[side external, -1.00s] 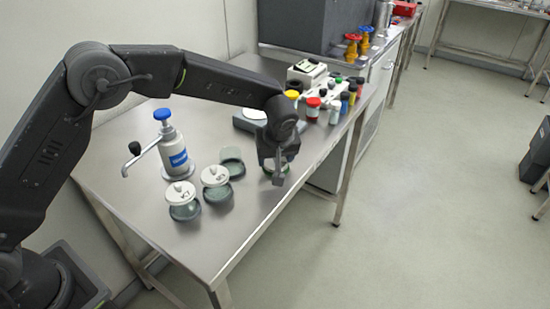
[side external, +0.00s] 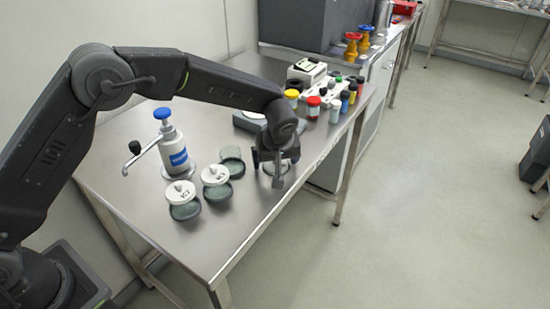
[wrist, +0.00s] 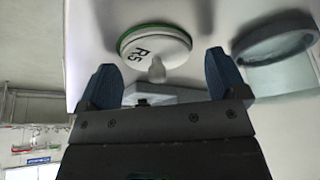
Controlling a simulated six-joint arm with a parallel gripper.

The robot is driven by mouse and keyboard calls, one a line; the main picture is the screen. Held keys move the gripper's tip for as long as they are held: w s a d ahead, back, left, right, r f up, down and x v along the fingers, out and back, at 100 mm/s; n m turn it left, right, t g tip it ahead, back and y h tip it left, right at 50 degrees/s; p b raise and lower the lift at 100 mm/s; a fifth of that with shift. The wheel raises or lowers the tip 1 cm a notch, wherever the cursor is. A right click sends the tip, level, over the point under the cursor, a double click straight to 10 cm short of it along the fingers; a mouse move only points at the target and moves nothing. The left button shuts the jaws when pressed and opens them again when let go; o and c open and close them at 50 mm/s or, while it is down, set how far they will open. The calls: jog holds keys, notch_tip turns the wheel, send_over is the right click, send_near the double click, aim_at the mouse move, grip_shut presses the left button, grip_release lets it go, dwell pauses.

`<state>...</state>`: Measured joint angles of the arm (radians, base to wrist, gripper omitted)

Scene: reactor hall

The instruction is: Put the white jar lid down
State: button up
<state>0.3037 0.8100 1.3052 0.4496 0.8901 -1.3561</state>
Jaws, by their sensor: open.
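The white jar lid (wrist: 155,48), marked "R5" with a green edge and a small knob, lies flat on the steel table in the wrist view. In the side view it shows only partly (side external: 277,169), below and behind my gripper (side external: 272,180). My gripper is open, and its two fingers (wrist: 162,80) stand apart in the wrist view with the lid's knob between and beyond their tips. The fingers do not touch the lid there. Two other white lids (side external: 180,192) (side external: 215,175) sit on glass dishes left of my gripper.
An open glass dish (side external: 232,162) stands left of my gripper; a dish also shows at right in the wrist view (wrist: 275,40). A blue-topped pump bottle (side external: 173,148) stands further left. Several coloured-capped bottles (side external: 313,107) stand behind. The table's front right is clear.

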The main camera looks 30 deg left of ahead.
jog(key=v, duration=1.2)
jog(key=shift+r, duration=0.2)
jog(key=s+a+r+m+h, duration=0.2)
jog(key=s+a+r+m, duration=0.2)
jog(key=s+a+r, duration=0.75)
jog(key=s+a+f+m+t, duration=0.1)
jog(key=s+f+m, duration=0.1)
jog(key=s, duration=0.7)
jog(key=s+a+f+m+t+h, duration=0.1)
jog(key=s+f+m, duration=0.1)
jog(key=s, duration=0.7)
jog(key=shift+s+m, duration=0.35)
jog(key=shift+m, duration=0.15)
jog(key=shift+a+r, duration=0.1)
jog(key=shift+a, duration=0.05)
jog(key=shift+c, duration=0.5)
